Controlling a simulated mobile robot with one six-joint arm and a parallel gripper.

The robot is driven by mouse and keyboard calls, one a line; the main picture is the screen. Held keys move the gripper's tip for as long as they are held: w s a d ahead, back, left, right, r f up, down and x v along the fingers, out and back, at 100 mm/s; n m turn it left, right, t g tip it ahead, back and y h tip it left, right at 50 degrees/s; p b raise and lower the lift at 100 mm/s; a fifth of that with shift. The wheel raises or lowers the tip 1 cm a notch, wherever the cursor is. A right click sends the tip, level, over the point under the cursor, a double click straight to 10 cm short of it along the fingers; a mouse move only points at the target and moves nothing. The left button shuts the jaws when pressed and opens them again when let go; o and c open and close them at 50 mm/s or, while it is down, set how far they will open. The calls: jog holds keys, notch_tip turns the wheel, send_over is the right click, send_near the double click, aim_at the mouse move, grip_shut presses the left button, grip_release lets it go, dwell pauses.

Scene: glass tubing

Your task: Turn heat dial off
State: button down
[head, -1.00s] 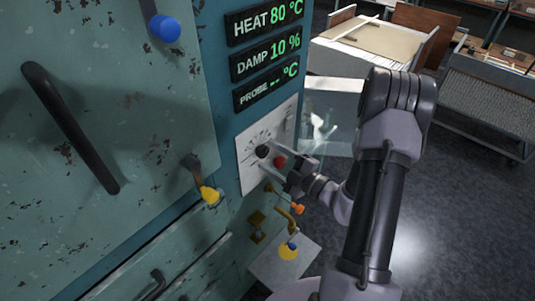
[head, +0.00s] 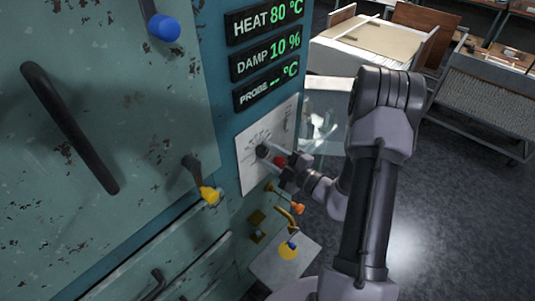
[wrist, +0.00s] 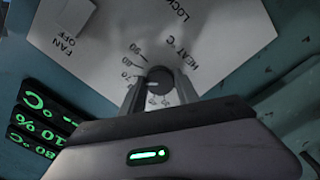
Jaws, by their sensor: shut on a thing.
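The heat dial is a dark round knob (wrist: 160,82) on a white panel marked HEAT °C in the wrist view. Its scale shows 70, 80 and 90 beside it. In the head view the dial (head: 262,151) sits on the white panel (head: 247,178). My gripper (wrist: 158,96) is shut on the dial, one finger on each side of it. The gripper also shows in the head view (head: 272,160), reaching in from the right. The fingers and gripper body hide the near part of the dial and scale. The HEAT display (head: 266,20) reads 80 °C.
A red knob (head: 279,161) is close beside my fingers. Below are an orange-tipped lever (head: 298,208) and a yellow ball (head: 288,251). A yellow-tipped handle (head: 209,194) is to the left. A FAN OFF marking (wrist: 68,42) shows on the panel. Open floor lies to the right.

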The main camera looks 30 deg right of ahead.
jog(key=n+b, duration=0.1)
jog(key=n, duration=0.6)
jog(key=shift+f+b, duration=0.1)
jog(key=shift+b, duration=0.2)
jog(key=n+b, duration=0.1)
jog(key=n, duration=0.2)
jog(key=shift+n+b, duration=0.3)
jog(key=n+b, duration=0.2)
jog(key=n, duration=0.1)
jog(key=shift+n, duration=0.3)
jog(key=n+b, duration=0.3)
jog(key=shift+f+n, duration=0.1)
jog(key=shift+n, duration=0.3)
jog(key=n+b, duration=0.3)
jog(key=shift+n, duration=0.3)
jog(key=n+b, duration=0.4)
jog(key=shift+n+b, duration=1)
jog(key=shift+b, duration=0.15)
